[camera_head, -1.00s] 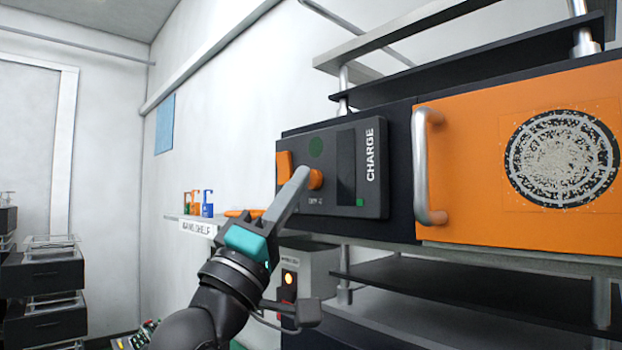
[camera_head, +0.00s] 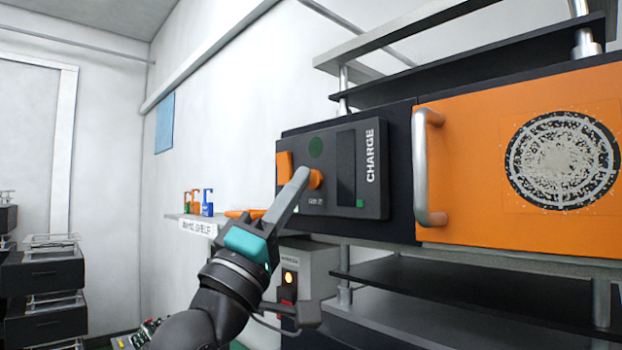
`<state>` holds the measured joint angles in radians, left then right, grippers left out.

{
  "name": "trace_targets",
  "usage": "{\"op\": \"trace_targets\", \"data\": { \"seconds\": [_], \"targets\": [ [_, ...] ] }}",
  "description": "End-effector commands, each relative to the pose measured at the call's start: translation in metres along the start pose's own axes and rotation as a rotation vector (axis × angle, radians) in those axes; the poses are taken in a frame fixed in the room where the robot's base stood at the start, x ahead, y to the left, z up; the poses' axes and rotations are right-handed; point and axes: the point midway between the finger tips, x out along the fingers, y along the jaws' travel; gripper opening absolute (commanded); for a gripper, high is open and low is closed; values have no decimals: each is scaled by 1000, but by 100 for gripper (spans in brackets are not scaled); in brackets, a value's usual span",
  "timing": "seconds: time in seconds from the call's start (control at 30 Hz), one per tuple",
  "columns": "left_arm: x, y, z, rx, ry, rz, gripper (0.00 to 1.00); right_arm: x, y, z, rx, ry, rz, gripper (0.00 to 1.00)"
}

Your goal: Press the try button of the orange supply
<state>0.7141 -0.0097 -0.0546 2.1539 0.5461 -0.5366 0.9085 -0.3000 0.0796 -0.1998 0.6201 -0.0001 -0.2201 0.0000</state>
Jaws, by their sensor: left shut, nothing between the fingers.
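The orange supply (camera_head: 470,190) has an orange front with a silver handle and a round speckled grille. On its left is a dark control panel (camera_head: 345,195) marked CHARGE, with a dark green round spot, a small lit green square and an orange rocker at its left edge. An orange round button (camera_head: 316,179) sits on this panel. My left gripper (camera_head: 302,175) is shut and empty, its fingertips at the button's left side and partly covering it. I cannot tell whether they touch it. The label below the button is too small to read. My right gripper is not in view.
A grey box with a glowing lamp (camera_head: 289,277) stands below the panel, behind my left arm. Dark rack shelves (camera_head: 440,283) lie below the supply. Black drawers (camera_head: 45,295) stand at the far left.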

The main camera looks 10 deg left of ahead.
Motion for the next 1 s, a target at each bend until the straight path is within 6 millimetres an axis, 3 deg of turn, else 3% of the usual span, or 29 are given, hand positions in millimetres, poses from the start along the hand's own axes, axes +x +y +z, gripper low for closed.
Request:
{"op": "trace_targets", "data": {
  "seconds": [0.53, 1.0],
  "targets": [
    [-9, 7, -7, 1, 2, 1, 0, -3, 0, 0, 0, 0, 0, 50],
    [-39, 28, -29, 3, 2, 0, 0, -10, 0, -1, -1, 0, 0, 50]
  ]
}}
